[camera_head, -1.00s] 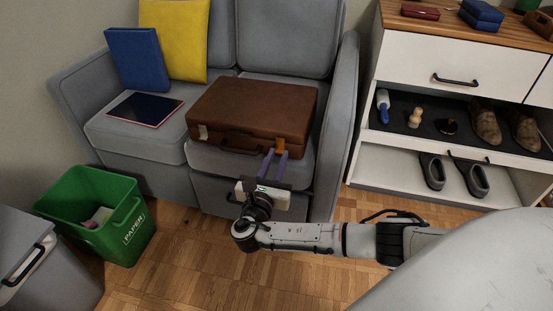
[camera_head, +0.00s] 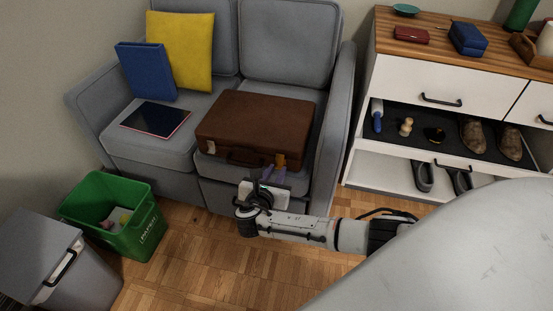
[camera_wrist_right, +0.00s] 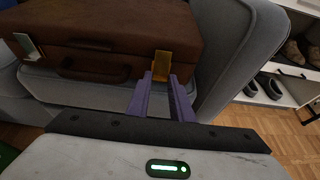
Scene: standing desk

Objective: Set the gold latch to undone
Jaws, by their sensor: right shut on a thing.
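A brown suitcase (camera_head: 254,122) lies flat and closed on the right seat of the grey sofa. Its gold latch (camera_head: 280,161) is on the front face near the right corner. In the right wrist view the gold latch (camera_wrist_right: 162,66) stands upright between the tips of my purple fingers. My right gripper (camera_wrist_right: 162,82) is shut on the latch; it also shows in the head view (camera_head: 274,171), in front of the suitcase. The fingers partly hide the latch's lower end. I cannot tell whether the latch is fastened. My left gripper is not in view.
A silver latch (camera_wrist_right: 28,45) sits left of the suitcase handle (camera_wrist_right: 95,70). The sofa's right armrest (camera_head: 337,125) is close to my right gripper. A green paper bin (camera_head: 110,215) stands at left. A drawer unit with shoes (camera_head: 420,85) stands at right.

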